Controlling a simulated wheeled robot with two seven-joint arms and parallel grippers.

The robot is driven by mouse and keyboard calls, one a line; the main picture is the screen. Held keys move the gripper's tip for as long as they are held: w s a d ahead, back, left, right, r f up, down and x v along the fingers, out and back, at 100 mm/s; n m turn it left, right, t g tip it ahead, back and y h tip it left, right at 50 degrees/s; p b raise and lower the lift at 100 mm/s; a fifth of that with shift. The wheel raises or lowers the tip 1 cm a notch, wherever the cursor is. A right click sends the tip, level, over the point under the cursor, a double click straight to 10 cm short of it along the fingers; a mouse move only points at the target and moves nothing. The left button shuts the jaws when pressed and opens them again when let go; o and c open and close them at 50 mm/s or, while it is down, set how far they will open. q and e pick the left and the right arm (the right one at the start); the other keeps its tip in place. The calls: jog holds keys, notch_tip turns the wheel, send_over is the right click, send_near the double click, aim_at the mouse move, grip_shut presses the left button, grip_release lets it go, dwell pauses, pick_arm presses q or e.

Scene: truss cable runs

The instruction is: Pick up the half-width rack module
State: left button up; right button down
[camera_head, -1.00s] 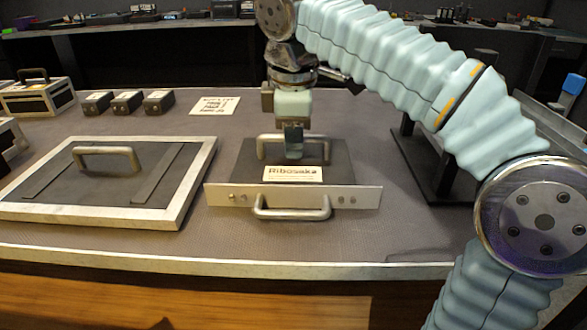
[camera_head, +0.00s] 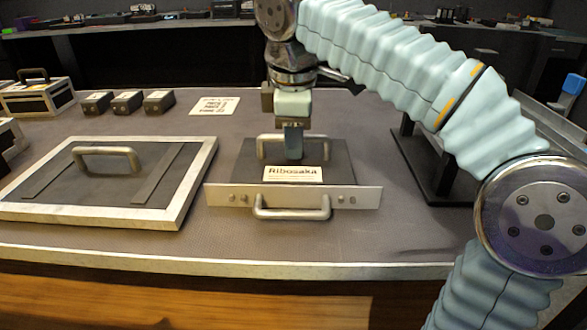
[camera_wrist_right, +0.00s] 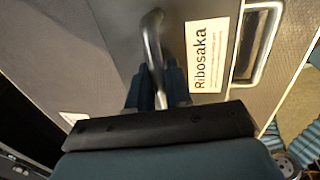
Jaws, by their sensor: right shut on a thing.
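The half-width rack module (camera_head: 340,172) is a dark flat box with a silver front plate, a front handle, a top handle and a label reading "Ribosaka". It lies on the table in the head view. My right gripper (camera_head: 293,150) points down at the module's top and is shut on its top handle. In the right wrist view the handle bar (camera_wrist_right: 152,50) runs between the fingers of the right gripper (camera_wrist_right: 160,88), with the label (camera_wrist_right: 208,45) beside it. My left gripper is not in view.
A framed panel with a handle (camera_head: 205,160) lies left of the module. Several small dark blocks (camera_head: 127,102) and a paper note (camera_head: 214,106) are behind it. A black stand (camera_head: 430,175) is at the right. The table's front edge (camera_head: 200,262) is close.

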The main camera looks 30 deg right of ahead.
aim_at(282, 170)
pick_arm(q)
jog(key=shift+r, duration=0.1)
pick_arm(e)
jog(key=shift+r, duration=0.15)
jog(key=shift+r, duration=0.3)
notch_tip(282, 170, up, 2)
jog(key=shift+r+p, duration=0.2)
jog(key=shift+p, duration=0.65)
pick_arm(q)
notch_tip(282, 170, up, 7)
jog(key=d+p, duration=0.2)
jog(key=p, duration=0.3)
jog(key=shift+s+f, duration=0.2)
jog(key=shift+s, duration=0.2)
pick_arm(e)
jog(key=s+a+r, duration=0.7)
jog(key=a+r, duration=0.2)
jog(key=a, duration=0.2)
jog(key=shift+s+a+r, duration=0.3)
jog(key=shift+s+r, duration=0.1)
